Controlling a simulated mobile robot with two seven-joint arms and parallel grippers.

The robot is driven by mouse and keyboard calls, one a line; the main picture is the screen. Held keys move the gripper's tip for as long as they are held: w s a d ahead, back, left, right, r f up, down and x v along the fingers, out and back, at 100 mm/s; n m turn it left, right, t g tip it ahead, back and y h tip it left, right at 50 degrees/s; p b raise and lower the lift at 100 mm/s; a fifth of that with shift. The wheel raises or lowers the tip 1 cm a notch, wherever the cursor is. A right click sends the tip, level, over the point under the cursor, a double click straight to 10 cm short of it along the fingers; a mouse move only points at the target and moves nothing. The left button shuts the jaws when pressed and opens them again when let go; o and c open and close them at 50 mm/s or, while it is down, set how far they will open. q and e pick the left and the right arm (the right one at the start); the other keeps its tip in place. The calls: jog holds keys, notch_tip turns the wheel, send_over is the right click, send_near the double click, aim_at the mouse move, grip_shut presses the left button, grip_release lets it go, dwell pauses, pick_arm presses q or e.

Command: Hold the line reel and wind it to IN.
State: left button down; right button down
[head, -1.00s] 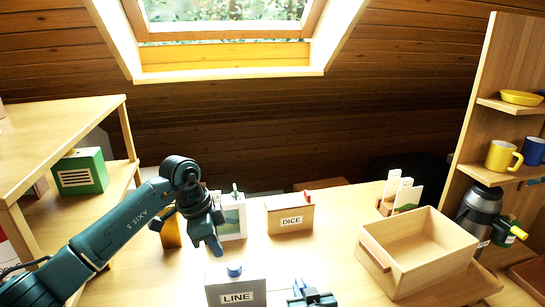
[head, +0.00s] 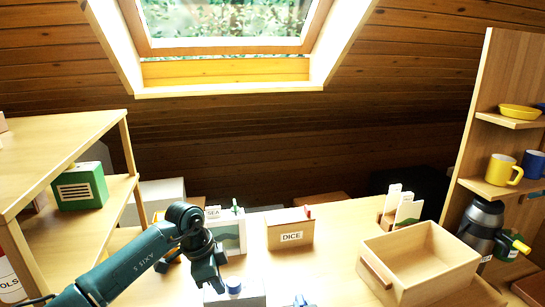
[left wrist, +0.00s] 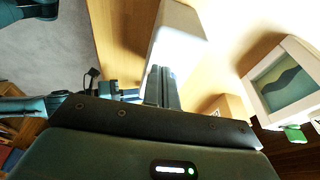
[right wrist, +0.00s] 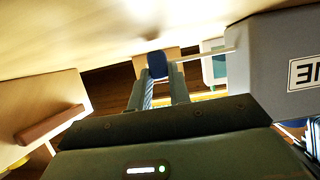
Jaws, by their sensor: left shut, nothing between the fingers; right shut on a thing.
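The line reel is a grey box (head: 240,299) at the bottom of the head view, with a blue knob (head: 233,286) on top. In the right wrist view the reel's grey body (right wrist: 265,65) is at the right, and a thin pale rod runs from it to a dark blue crank grip (right wrist: 158,62). My right gripper (right wrist: 160,78) is shut on that grip; in the head view it shows only at the bottom edge. My left gripper (head: 219,287) is shut and empty, pointing down close beside the knob. I cannot tell whether it touches the reel.
A box marked DICE (head: 291,233) and a white picture panel (head: 228,236) stand behind the reel. An open wooden tray (head: 450,283) is on the right. Shelves stand at both sides, with a green box (head: 80,188) on the left one.

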pick_arm(q)
jog(key=shift+w+d, duration=0.35)
jog(key=shift+d, duration=0.25)
dwell(0.8)
jog(key=shift+w+a, duration=0.1)
jog(key=shift+w+a, duration=0.2)
jog(key=shift+w, duration=0.4)
jog(key=shift+w, duration=0.2)
jog(key=shift+a, duration=0.1)
dwell(0.4)
jog(key=shift+a+r, duration=0.1)
jog(key=shift+a, duration=0.2)
notch_tip(320, 180, up, 6)
jog(key=shift+f, duration=0.1)
dwell(0.3)
jog(key=shift+d, duration=0.1)
